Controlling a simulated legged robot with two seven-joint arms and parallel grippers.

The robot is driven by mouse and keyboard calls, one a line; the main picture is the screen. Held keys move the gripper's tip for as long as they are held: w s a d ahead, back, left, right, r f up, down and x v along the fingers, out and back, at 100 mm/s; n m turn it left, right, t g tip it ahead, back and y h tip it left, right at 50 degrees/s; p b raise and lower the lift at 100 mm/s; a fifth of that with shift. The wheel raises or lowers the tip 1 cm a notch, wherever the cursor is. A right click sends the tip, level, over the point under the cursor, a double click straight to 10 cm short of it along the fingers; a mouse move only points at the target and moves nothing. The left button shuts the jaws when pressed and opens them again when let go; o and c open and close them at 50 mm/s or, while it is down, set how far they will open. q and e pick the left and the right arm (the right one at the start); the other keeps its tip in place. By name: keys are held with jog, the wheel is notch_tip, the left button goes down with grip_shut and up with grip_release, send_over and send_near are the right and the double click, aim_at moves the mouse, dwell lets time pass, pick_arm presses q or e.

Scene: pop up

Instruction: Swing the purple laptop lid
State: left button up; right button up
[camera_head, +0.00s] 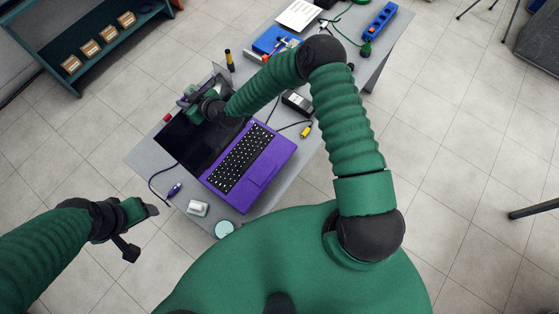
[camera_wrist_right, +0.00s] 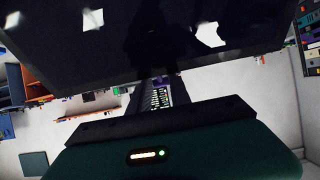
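The purple laptop (camera_head: 262,172) stands open on the grey table, its black keyboard towards my body. Its lid (camera_head: 190,143) leans back and shows a dark screen. My right gripper (camera_head: 193,97) is at the upper part of the lid, and my arm covers part of it; contact is unclear. In the right wrist view the dark screen (camera_wrist_right: 180,40) fills the top. The right fingers (camera_wrist_right: 157,97) are apart, with keyboard-like keys visible between them. My left gripper (camera_head: 142,229) is open and empty, left of the table over the floor.
On the grey table (camera_head: 284,193) are a white block (camera_head: 198,208), a pale round item (camera_head: 224,229), a purple-tipped cable (camera_head: 174,190) and a black meter (camera_head: 298,102). A blue power strip (camera_head: 379,22) lies at the far end. Shelves (camera_head: 85,45) stand upper left.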

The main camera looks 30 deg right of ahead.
jog(key=shift+d+r, duration=0.1)
grip_shut()
jog(key=shift+s+r+p, duration=0.2)
jog(key=shift+r+p, duration=0.1)
jog(key=shift+s+r, duration=0.15)
jog(key=shift+s, duration=0.1)
jog(key=p+v, duration=0.3)
jog(key=v, duration=0.2)
jog(key=shift+s+r, duration=0.15)
jog(key=shift+d, duration=0.1)
